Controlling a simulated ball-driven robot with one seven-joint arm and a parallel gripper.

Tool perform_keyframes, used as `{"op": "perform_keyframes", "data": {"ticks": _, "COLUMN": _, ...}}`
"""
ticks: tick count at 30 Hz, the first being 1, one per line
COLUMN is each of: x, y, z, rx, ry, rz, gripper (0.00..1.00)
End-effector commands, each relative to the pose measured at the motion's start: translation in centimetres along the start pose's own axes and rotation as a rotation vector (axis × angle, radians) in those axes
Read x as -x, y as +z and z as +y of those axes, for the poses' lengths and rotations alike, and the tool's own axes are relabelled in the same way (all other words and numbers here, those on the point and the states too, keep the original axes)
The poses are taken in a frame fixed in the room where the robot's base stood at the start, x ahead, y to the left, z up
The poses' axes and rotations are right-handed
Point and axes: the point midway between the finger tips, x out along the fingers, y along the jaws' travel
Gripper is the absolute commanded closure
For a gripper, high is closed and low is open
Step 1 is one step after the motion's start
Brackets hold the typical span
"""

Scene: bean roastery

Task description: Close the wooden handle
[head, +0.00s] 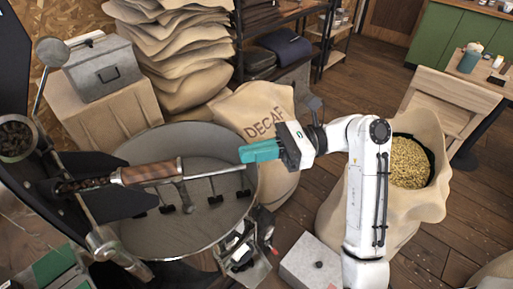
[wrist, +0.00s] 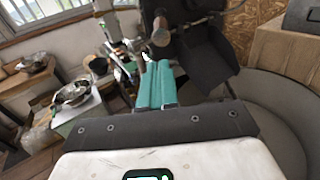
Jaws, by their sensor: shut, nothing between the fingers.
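The wooden handle (head: 150,173) is a brown grip on a metal lever that reaches across the left side of the round metal cooling pan (head: 222,236) in the head view. A metal rod extends from its right end. My gripper (head: 245,153), with teal fingers, is over the right part of the pan, pointing left. It is shut and empty, clearly apart from the wooden grip. In the wrist view the closed teal fingers (wrist: 158,68) point toward a brown rounded end (wrist: 161,34) that looks like the handle. The handle's far attachment is partly hidden by dark machine parts.
A DECAF sack (head: 256,108) stands behind the pan. An open sack of beans (head: 410,160) stands right of my arm. A grey metal box (head: 103,70) sits at upper left. A small light box (head: 308,264) is on the floor. Open wooden floor lies toward the back right.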

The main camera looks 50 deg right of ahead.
Motion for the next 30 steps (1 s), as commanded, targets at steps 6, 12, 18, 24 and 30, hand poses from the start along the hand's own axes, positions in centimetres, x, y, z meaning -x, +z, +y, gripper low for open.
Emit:
{"op": "perform_keyframes", "data": {"ticks": 6, "x": -4.5, "y": 0.0, "z": 0.1, "rx": 0.002, "ry": 0.005, "rz": 0.000, "gripper": 1.00}}
{"op": "perform_keyframes", "data": {"ticks": 12, "x": -8.0, "y": 0.0, "z": 0.1, "rx": 0.002, "ry": 0.003, "rz": 0.000, "gripper": 1.00}}
{"op": "perform_keyframes", "data": {"ticks": 18, "x": -10.0, "y": 0.0, "z": 0.0, "rx": 0.002, "ry": 0.001, "rz": 0.000, "gripper": 1.00}}
{"op": "perform_keyframes", "data": {"ticks": 24, "x": -10.5, "y": 0.0, "z": 0.0, "rx": 0.003, "ry": -0.001, "rz": 0.000, "gripper": 1.00}}
{"op": "perform_keyframes", "data": {"ticks": 30, "x": -10.5, "y": 0.0, "z": 0.0, "rx": 0.003, "ry": -0.001, "rz": 0.000, "gripper": 1.00}}
